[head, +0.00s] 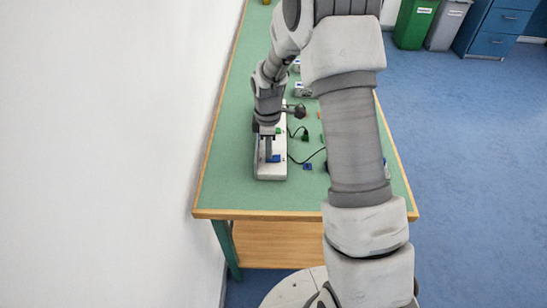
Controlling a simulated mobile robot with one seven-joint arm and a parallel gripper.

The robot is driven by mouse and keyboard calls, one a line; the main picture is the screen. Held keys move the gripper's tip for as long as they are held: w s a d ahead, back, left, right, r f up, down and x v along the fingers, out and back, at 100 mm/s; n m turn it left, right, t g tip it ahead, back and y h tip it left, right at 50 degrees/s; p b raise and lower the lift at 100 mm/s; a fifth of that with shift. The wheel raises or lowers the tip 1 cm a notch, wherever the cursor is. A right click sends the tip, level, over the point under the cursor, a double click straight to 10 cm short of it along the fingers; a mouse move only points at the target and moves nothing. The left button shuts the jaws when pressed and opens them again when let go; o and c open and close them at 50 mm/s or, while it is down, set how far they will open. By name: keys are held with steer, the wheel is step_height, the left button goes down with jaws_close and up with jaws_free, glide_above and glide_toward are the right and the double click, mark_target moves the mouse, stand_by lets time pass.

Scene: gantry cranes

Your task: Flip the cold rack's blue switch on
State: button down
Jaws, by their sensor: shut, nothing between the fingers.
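A long white strip-shaped unit (262,172) lies lengthwise on the green table, left of my arm. A small blue part (276,158) sits near its front end; it looks like a switch, but it is too small to tell its position. My gripper (268,157) points down over the front part of the unit, just left of the blue part. It is shut and empty. I cannot tell whether it touches the unit. My wrist hides much of the unit's rear part. I cannot make out a label for the cold rack.
The green table (228,185) has a wooden edge; its front left is clear. Black cables run right from the unit, near a small blue block (307,166) and a green one (305,138). A white wall (100,150) borders the left. Bins stand far right.

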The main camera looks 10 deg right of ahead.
steer(key=shift+r+p, duration=2.1)
steer(key=shift+r, duration=1.2)
steer(key=s+r+m+t, duration=0.1)
steer(key=s+r+m, duration=0.15)
steer(key=r, duration=0.45)
steer(key=s+d+r+m+t, duration=0.1)
steer(key=s+r+m, duration=0.1)
steer(key=s+r, duration=0.3)
steer(key=s+r+m+t, duration=0.1)
steer(key=s+r+m, duration=0.2)
steer(key=r, duration=0.5)
steer(key=s+r+m+t, duration=0.1)
steer(key=s+r+m, duration=0.2)
steer(key=s, duration=0.4)
steer(key=s+r+m+t, duration=0.1)
steer(key=s+r+m, duration=0.2)
steer(key=s, duration=0.5)
steer(key=shift+s+d+r+m+t+p, duration=0.15)
steer(key=shift+r+m+t+p, duration=0.2)
steer(key=shift+m, duration=0.4)
